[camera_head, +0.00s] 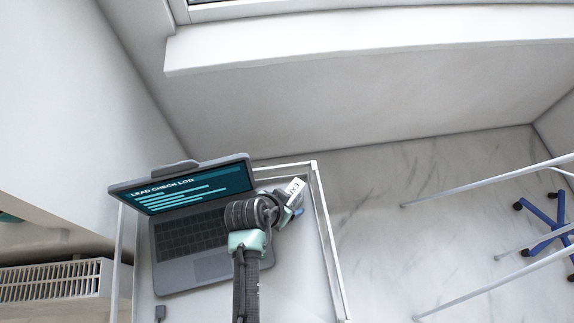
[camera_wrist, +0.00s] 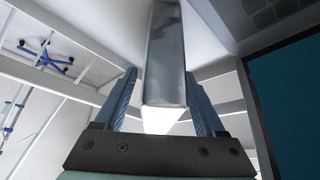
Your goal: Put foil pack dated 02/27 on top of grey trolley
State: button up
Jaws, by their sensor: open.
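A small foil pack (camera_head: 295,187) with a white label, partly reading "EX", is beside my gripper near the right edge of the white-framed top (camera_head: 300,275). Its date cannot be read. In the wrist view a grey, boxy pack (camera_wrist: 166,55) stands upright between the blue fingers of my gripper (camera_wrist: 163,105). The fingers are apart, with a gap visible to the left of the pack; contact on the right is unclear. In the head view my gripper (camera_head: 288,207) is partly hidden by my wrist. I cannot identify a grey trolley with certainty.
An open grey laptop (camera_head: 180,240) showing "LEAD CHECK LOG" is close left of my arm, partly behind it. A small dark object (camera_head: 160,313) lies in front. A wall and ledge (camera_head: 350,40) are behind. A blue wheeled base (camera_head: 545,222) and pale rails stand right.

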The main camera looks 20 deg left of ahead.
jog(key=shift+r, duration=0.2)
jog(key=p+v, duration=0.1)
jog(key=v, duration=1.1)
